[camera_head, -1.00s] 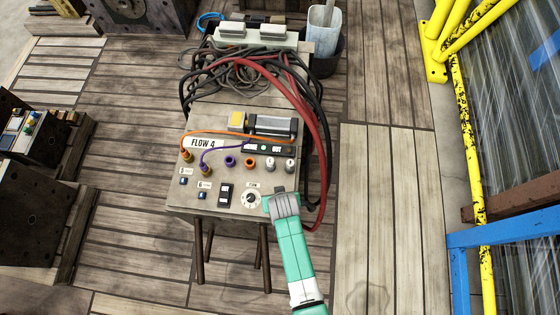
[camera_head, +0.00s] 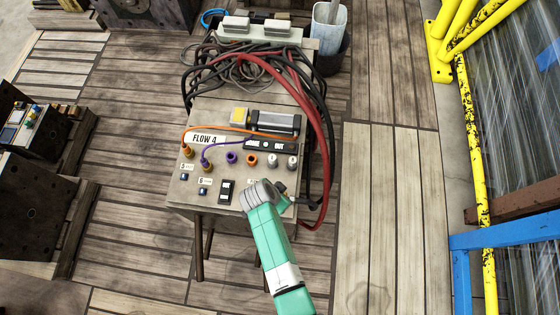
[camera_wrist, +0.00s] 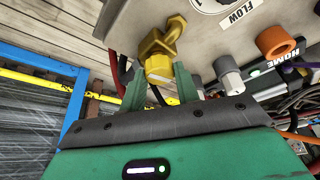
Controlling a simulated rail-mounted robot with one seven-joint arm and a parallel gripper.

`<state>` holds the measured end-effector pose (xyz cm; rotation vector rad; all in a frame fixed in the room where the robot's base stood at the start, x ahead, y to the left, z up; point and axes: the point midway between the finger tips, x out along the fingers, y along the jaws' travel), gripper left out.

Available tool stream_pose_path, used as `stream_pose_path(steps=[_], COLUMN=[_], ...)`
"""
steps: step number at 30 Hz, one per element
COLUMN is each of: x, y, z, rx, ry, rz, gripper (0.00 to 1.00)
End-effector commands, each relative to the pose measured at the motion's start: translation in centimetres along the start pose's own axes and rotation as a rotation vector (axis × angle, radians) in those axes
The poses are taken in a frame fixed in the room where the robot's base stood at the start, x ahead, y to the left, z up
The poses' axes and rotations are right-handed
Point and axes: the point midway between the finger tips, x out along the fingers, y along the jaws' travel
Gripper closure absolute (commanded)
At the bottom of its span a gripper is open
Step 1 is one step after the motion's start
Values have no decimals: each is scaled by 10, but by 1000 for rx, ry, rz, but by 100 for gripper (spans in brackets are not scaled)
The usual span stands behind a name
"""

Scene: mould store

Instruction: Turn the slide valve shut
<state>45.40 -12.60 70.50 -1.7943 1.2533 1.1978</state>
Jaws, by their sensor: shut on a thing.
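The slide valve, a brass fitting with a yellow handle (camera_wrist: 158,68), sticks out from the side of the grey control box (camera_wrist: 125,25) in the wrist view. My gripper (camera_wrist: 160,88) is shut on the yellow handle, one green finger on each side of it. In the head view my gripper (camera_head: 283,190) is at the front right corner of the box (camera_head: 215,118). There the valve is hidden, and my wrist covers the dial. The dial (camera_wrist: 208,3), marked FLOW, partly shows in the wrist view.
Orange (camera_head: 252,160) and purple (camera_head: 232,158) sockets and grey plugs stand on the box top beside my gripper. Red and black hoses (camera_head: 318,130) loop down its right side. A yellow barrier (camera_head: 470,140) stands further right. The floor between is clear.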

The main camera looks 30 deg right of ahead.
Motion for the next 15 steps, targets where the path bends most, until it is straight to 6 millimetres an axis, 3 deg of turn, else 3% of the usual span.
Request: stream_pose_path(steps=[15], x=[1], y=[-1], z=[1], rx=[154], ry=[-1], rz=[64], gripper=[92])
